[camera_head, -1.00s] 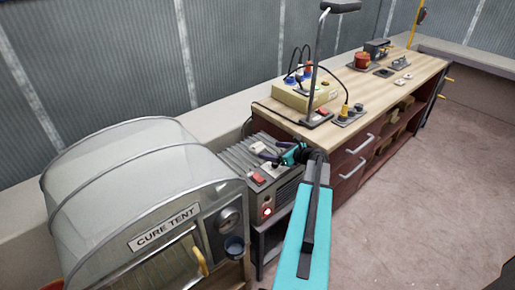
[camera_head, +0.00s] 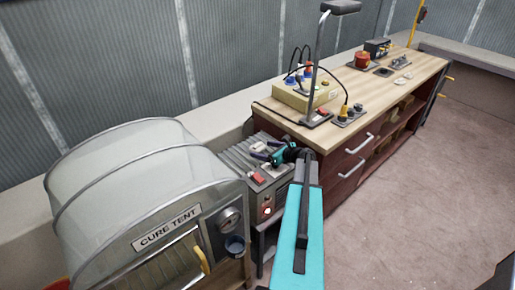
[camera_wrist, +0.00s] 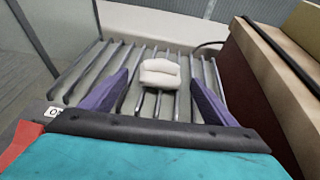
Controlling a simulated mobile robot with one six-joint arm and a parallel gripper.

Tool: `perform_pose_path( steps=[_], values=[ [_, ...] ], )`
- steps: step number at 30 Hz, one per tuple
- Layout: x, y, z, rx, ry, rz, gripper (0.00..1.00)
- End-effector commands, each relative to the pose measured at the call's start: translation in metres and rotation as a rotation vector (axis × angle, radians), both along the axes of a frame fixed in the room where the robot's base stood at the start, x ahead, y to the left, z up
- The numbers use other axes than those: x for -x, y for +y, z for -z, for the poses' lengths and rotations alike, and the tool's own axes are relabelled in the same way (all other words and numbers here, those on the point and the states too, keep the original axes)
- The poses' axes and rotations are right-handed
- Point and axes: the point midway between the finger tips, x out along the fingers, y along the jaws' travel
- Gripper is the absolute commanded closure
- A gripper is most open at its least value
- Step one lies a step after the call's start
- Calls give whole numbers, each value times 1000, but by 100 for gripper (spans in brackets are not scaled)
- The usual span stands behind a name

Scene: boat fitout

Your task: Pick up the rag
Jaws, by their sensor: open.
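A small white folded cloth, which looks like the rag (camera_wrist: 160,74), lies on the ribbed grey top of a box-shaped unit. In the head view the rag (camera_head: 259,146) shows as a small pale patch by my gripper's fingers. My gripper (camera_head: 267,152) is open over the ribbed top, with its purple fingers spread. In the wrist view the fingers of my gripper (camera_wrist: 160,82) stand to the left and right of the rag, with clear gaps on both sides. The rag lies beyond my wrist, and nothing is held.
The ribbed unit (camera_head: 240,158) stands between the cure tent (camera_head: 120,190) on the left and the wooden workbench (camera_head: 390,90) on the right. The bench side (camera_wrist: 250,75) rises close to my right finger. A lamp and a socket box (camera_head: 300,95) stand on the bench. Floor at right is clear.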

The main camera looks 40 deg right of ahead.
Motion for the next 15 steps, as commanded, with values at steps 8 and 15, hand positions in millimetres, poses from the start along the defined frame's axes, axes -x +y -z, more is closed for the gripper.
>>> perform_pose_path(
  steps=[8,15],
  values=[
    [0,0,0,0,0,0,31],
    [1,-1,0,0,0,1,62]
  ],
)
